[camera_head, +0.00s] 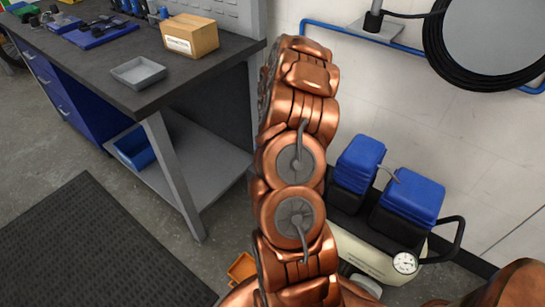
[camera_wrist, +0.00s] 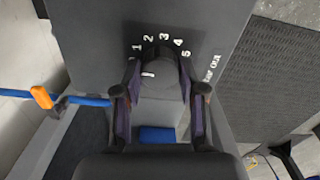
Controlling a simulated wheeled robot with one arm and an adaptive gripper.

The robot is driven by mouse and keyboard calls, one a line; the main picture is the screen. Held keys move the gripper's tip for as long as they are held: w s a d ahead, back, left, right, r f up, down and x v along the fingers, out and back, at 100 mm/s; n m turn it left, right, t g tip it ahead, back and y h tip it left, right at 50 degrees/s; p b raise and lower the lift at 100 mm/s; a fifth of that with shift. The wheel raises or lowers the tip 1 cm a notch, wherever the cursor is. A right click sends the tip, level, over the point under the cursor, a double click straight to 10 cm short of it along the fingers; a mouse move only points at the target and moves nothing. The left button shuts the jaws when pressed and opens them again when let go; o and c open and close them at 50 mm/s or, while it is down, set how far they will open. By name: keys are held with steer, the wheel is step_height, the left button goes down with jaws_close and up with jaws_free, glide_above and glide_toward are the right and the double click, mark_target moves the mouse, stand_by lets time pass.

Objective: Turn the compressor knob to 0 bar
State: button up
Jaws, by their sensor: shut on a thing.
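In the wrist view a grey round knob (camera_wrist: 164,88) with a short white mark sits on a dark grey panel (camera_wrist: 90,30). White numbers 1 to 5 run in an arc above the knob, with lettering that seems to include "bar" at their right. The white mark is left of the knob's middle and lies nearest the 1 and 2 side. No 0 shows; the left finger covers that side. My gripper (camera_wrist: 160,74) is shut on the knob, one finger on each side. In the head view my copper arm hides the gripper and knob.
In the head view a machine with blue blocks (camera_head: 410,196) and a round gauge (camera_head: 404,262) stands at right. A workbench (camera_head: 105,75) holds a grey tray (camera_head: 138,72) and a cardboard box (camera_head: 190,36). A black mat (camera_head: 95,245) covers floor at left. The wrist view shows a blue hose (camera_wrist: 90,101).

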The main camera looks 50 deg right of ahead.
steer(key=shift+s, duration=0.1)
stand_by(0.3)
steer(key=o, duration=1.1)
steer(key=shift+o, duration=0.2)
step_height(320, 180, up, 12)
stand_by(0.4)
